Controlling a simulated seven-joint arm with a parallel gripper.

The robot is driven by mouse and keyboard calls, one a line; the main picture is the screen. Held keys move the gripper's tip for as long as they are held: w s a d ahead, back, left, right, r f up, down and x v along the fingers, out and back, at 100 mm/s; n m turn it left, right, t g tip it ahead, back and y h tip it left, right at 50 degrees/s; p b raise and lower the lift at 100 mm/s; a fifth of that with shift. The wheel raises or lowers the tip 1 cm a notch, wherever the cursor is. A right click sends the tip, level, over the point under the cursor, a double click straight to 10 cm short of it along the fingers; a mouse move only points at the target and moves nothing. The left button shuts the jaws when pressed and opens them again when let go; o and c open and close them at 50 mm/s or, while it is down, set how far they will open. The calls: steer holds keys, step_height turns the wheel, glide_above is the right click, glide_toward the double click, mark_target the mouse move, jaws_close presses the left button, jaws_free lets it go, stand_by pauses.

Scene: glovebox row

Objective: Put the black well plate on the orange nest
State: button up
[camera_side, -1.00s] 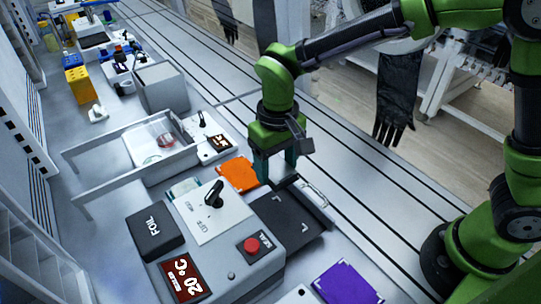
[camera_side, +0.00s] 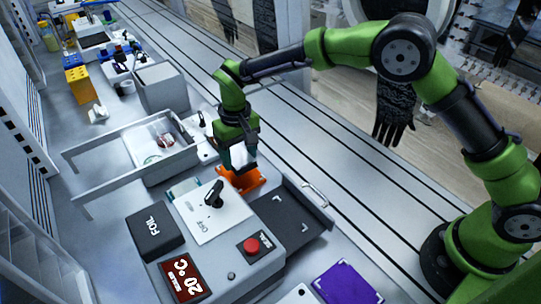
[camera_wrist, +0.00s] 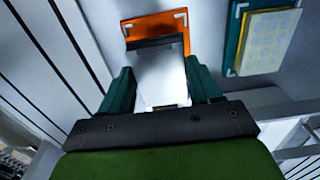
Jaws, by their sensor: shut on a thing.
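My gripper (camera_side: 238,160) is over the orange nest (camera_side: 252,184) in the side view, and hides part of it. In the wrist view its teal fingers (camera_wrist: 161,88) are shut on the black well plate (camera_wrist: 160,76). The plate's top looks pale and shiny there, and its far edge is dark. Beyond that edge the orange nest (camera_wrist: 155,23) shows, with pale corner marks. The plate covers the near part of the nest in this view. In the side view the plate is mostly hidden by the fingers. I cannot tell whether it touches the nest.
The sealer's dark drawer (camera_side: 287,222) is out and empty, beside the nest. The sealer's black lever (camera_side: 214,194) stands close by. A teal nest holding a pale yellow plate (camera_wrist: 266,42) is to the right in the wrist view. A purple nest (camera_side: 346,284) lies nearer the front.

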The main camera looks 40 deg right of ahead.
mark_target(240, 158)
steer(key=shift+f, duration=1.85)
steer(key=shift+f, duration=0.15)
steer(key=o, duration=1.1)
steer(key=shift+o, duration=0.2)
